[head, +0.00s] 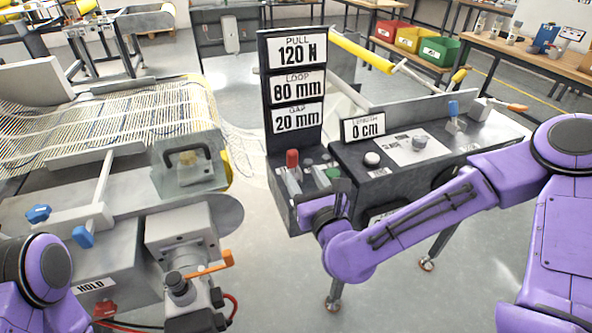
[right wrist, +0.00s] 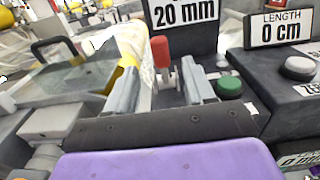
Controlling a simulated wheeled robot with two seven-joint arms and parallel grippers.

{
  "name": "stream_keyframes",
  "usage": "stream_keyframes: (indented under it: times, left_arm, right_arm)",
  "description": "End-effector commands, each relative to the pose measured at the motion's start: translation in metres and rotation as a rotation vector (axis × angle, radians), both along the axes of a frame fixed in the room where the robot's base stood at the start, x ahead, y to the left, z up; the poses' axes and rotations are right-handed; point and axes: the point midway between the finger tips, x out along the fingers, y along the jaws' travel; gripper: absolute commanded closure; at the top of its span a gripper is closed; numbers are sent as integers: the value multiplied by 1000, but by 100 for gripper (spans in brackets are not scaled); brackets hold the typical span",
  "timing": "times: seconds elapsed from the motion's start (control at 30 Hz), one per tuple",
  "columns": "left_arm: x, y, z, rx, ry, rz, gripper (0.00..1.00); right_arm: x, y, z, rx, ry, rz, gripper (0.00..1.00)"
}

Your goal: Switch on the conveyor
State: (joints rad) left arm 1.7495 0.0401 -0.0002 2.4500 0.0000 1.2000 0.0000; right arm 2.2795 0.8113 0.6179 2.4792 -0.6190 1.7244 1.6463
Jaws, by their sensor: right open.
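A red-topped lever (head: 292,158) stands on the dark control console (head: 385,185), below the sign column. A green button (head: 333,173) sits to its right. My right gripper (head: 305,178) is over the console's left end, close to the lever. In the right wrist view my right gripper (right wrist: 161,88) is open, and the red lever (right wrist: 160,52) shows upright between its two fingers, beyond them. Whether either finger touches it I cannot tell. The green button (right wrist: 229,86) is just right of the right finger. My left arm shows at bottom left; its gripper is out of view.
Signs (head: 297,90) read 120 N, 80 mm and 20 mm; a length display (head: 363,128) reads 0 cm. A mesh-covered table (head: 110,125) with a clamp and orange lever (head: 207,264) stands left. Floor lies between.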

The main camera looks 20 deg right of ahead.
Motion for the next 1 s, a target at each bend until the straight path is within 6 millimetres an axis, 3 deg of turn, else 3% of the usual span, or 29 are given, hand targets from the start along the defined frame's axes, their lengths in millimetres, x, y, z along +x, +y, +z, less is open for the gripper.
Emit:
stream_keyframes:
  times: [0.03, 0.07, 0.1, 0.13, 0.4, 0.77, 0.9, 0.93, 1.0]
  left_arm:
    - [0, 0, -24, 0, 0, 0, 47]
    - [0, 0, -30, 0, 0, 0, 47]
    - [0, 0, -9, -1, 1, 0, 47]
    - [0, 0, -5, 0, 0, 0, 47]
    - [0, 0, 6, 1, -1, 0, 47]
    - [0, 0, 6, -1, -1, 0, 47]
    - [0, 0, 6, -1, -1, 0, 47]
    - [0, 0, 6, 0, 0, 0, 47]
    - [0, 0, 6, -1, -1, 0, 47]
  right_arm:
    - [3, -1, -11, 6, -7, 0, 47]
    - [5, -1, -10, 9, -6, 2, 47]
    - [18, 0, 3, 2, 0, 0, 47]
    - [26, 0, 4, 2, 1, 1, 47]
    - [75, 2, 2, 3, 1, 2, 47]
    - [83, 3, 1, 5, 1, 3, 47]
    - [82, 3, 1, 4, 1, 3, 92]
    - [82, 3, 1, 4, 0, 3, 100]
    - [82, 3, 1, 4, 0, 3, 100]
